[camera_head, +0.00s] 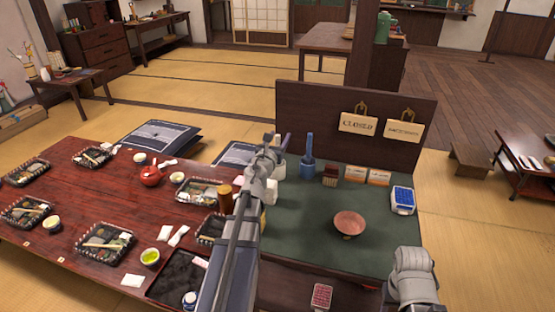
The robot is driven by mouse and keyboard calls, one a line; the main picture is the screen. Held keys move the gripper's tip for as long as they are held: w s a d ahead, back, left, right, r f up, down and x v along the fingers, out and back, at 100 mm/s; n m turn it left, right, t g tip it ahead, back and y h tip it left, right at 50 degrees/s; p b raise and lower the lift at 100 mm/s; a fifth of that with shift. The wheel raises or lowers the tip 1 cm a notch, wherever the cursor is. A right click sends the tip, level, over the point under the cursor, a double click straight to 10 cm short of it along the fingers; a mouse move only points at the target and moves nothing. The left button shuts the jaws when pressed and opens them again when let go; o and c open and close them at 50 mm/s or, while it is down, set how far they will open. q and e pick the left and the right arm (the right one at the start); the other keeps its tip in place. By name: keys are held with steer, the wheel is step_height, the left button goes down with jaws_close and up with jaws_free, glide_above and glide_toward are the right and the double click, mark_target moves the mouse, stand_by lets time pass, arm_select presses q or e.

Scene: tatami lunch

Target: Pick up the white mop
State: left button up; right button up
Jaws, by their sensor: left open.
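I cannot make out a white mop anywhere in the head view. My left arm reaches up through the middle of the picture, and my left gripper (274,142) is at its far end, open, with nothing seen between its fingers. It appears in front of the left edge of the green-topped counter (310,223). My right arm shows only as a grey link at the bottom right; its gripper is not visible.
A long red table (75,203) with trays, a red teapot (151,175) and cups lies to the left. The counter holds a pink bowl (349,222), a blue holder (307,168) and a card terminal (402,200). A dark partition (310,115) and post stand behind.

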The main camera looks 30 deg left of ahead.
arm_select(q)
steer(key=shift+x, duration=0.8)
jaws_close()
